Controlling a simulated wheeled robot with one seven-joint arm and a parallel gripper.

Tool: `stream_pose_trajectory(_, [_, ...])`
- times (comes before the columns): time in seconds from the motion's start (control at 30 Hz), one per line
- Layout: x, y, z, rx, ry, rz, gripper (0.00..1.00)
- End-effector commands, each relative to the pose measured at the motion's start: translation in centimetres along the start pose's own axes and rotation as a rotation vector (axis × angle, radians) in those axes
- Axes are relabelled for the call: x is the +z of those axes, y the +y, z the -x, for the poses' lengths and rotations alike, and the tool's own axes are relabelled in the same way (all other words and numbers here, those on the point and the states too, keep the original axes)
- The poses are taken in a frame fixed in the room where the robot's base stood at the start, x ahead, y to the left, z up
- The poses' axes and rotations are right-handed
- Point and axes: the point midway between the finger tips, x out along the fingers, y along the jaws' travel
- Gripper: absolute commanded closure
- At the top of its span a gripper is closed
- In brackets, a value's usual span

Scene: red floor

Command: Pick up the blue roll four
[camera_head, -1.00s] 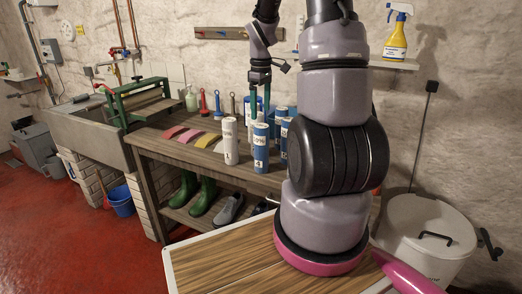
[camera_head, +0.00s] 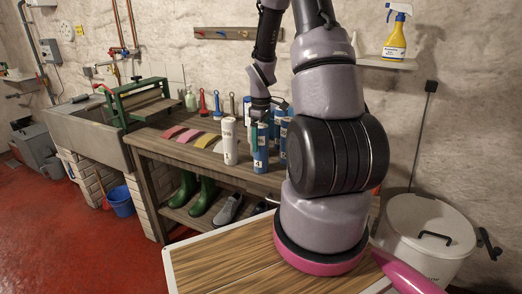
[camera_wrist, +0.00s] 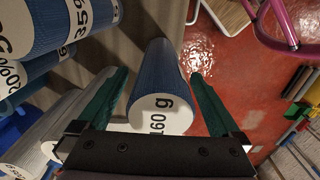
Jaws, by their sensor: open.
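The blue roll marked 4 (camera_head: 261,161) stands upright near the front edge of the wooden bench. My gripper (camera_head: 263,132) is over its top, with its green fingers pointing down. The lower parts of the fingers are partly hidden in the head view.
A white roll (camera_head: 229,142) stands just left of the blue one. More blue rolls (camera_head: 283,138) stand close on its right, partly behind my arm. Coloured cloths (camera_head: 190,137) lie to the left on the bench (camera_head: 160,146). Boots (camera_head: 207,196) are on the shelf below.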

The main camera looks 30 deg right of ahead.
Motion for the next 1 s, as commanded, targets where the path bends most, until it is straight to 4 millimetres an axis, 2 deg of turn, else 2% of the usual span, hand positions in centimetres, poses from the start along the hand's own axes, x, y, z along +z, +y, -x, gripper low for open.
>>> stream_pose_trajectory(0.2, [0.0,0.0,-0.1,0.0,0.0,0.0,0.0])
stream_pose_trajectory(0.23, [0.0,0.0,-0.1,0.0,0.0,0.0,0.04])
stream_pose_trajectory(0.37, [0.0,0.0,-0.1,0.0,0.0,0.0,0.54])
stream_pose_trajectory(0.4, [0.0,0.0,-0.1,0.0,0.0,0.0,0.69])
stream_pose_trajectory(0.47, [0.0,0.0,-0.1,0.0,0.0,0.0,0.92])
stream_pose_trajectory(0.5, [0.0,0.0,-0.1,0.0,0.0,0.0,0.97])
stream_pose_trajectory(0.77, [0.0,0.1,0.4,0.002,0.001,0.0,0.97])
stream_pose_trajectory(0.87, [-0.1,0.1,1.7,0.004,0.002,0.001,0.97])
stream_pose_trajectory(1.0, [-0.1,0.1,4.5,0.004,0.003,0.0,0.97])
